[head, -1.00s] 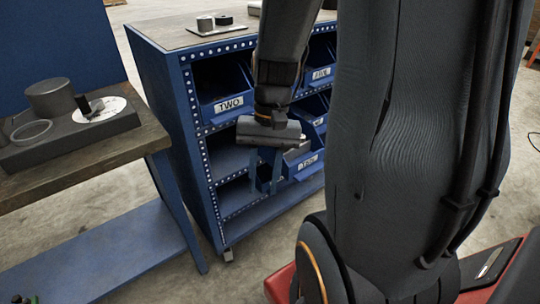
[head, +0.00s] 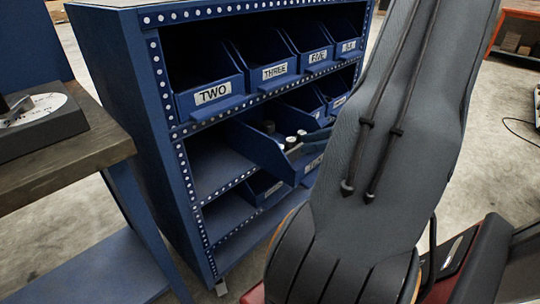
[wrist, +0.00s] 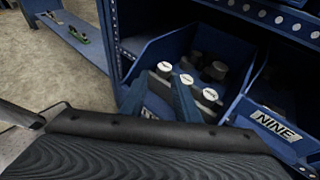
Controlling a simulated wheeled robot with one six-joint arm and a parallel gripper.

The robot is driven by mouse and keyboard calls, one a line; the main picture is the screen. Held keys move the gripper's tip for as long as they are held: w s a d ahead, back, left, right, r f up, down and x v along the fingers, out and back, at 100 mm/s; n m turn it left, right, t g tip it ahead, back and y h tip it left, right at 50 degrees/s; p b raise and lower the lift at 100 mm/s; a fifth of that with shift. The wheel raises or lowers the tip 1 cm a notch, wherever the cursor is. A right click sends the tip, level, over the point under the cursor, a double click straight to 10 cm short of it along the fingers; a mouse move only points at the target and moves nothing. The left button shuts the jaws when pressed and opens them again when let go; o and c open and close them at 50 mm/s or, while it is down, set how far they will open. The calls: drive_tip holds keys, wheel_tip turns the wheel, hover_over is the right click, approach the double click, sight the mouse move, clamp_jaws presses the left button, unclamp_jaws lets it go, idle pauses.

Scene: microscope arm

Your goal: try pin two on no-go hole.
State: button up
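A blue bin (head: 262,150) juts out of the cabinet's middle row, and small pins with white caps (head: 291,142) stand in it. Its label is partly hidden by my arm. In the wrist view, several white-capped pins (wrist: 187,80) and dark round pieces (wrist: 220,69) are inside the bin. My gripper (wrist: 158,80) has its two blue fingers apart over the bin's front, with the pins beyond the tips. Whether a finger touches a pin I cannot tell. No hole marked no-go can be made out.
A bin labelled TWO (head: 212,94) and one labelled THREE (head: 274,71) sit in the upper row. A bin labelled NINE (wrist: 275,125) is beside the pin bin. A dark block with a white disc (head: 42,106) lies on the workbench (head: 60,165) at left.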

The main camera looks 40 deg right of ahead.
sight(288, 154)
drive_tip(key=x, duration=0.2)
drive_tip(key=b+x, duration=0.1)
drive_tip(key=x, duration=0.2)
drive_tip(key=b+x, duration=0.1)
drive_tip(key=x, duration=0.1)
drive_tip(key=shift+w+d+f, duration=0.15)
drive_tip(key=shift+w+d, duration=0.15)
drive_tip(key=shift+w, duration=0.2)
clamp_jaws()
wheel_tip(288, 154, up, 10)
drive_tip(key=p, duration=0.2)
drive_tip(key=shift+p, duration=0.35)
drive_tip(key=shift+s, duration=0.1)
